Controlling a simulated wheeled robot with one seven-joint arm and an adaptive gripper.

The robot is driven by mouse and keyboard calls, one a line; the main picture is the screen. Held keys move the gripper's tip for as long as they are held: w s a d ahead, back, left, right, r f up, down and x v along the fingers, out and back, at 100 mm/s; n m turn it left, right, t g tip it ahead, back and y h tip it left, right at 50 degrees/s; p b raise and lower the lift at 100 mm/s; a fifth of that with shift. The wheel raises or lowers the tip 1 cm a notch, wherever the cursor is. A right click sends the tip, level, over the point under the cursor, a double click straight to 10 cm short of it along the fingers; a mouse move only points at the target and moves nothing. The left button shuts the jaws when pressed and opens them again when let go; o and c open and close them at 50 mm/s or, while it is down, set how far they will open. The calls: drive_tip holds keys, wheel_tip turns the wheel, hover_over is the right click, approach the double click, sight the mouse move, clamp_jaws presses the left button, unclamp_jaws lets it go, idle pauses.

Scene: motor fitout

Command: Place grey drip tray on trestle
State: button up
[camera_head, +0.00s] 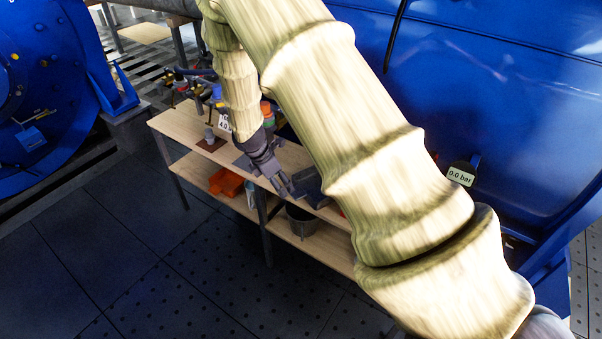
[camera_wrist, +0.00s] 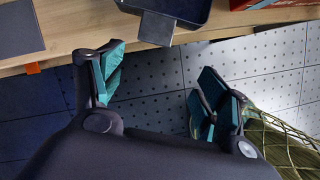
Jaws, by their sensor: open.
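A dark grey tray (camera_wrist: 180,8), which looks like the drip tray, rests at the near edge of a wooden bench top (camera_wrist: 60,52) in the wrist view. Its grey tab (camera_wrist: 154,29) sticks out over the edge toward my gripper (camera_wrist: 160,68). The fingers are spread apart and empty, just short of the tab. In the head view my gripper (camera_head: 287,184) is at the front edge of the two-level bench (camera_head: 172,121), beside the grey tray (camera_head: 308,182). My arm hides much of the bench's right side. I cannot tell whether this bench is the trestle.
An orange container (camera_head: 226,182) and a grey bucket (camera_head: 302,221) are on the lower shelf. A flat dark sheet (camera_wrist: 20,27) and a red box (camera_wrist: 270,4) flank the tray. Blue machinery (camera_head: 490,80) stands behind. The floor in front (camera_head: 170,265) is clear.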

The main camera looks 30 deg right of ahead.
drive_tip(key=s+a+f+m+y, duration=0.2)
drive_tip(key=s+a+f+m, duration=0.15)
drive_tip(key=s+f, duration=0.5)
drive_tip(key=s+a+f+m+y, duration=0.1)
drive_tip(key=s+a+f+m, duration=0.25)
drive_tip(key=s+f, duration=0.45)
drive_tip(key=s+a+f+m, duration=0.1)
drive_tip(key=s+m, duration=0.4)
drive_tip(key=s, duration=0.7)
drive_tip(key=s+a+f+m+y, duration=0.1)
drive_tip(key=s+a+m, duration=0.3)
drive_tip(key=s, duration=0.8)
drive_tip(key=shift+f+m, duration=0.65)
drive_tip(key=shift+m, duration=0.35)
drive_tip(key=shift+s+a, duration=0.1)
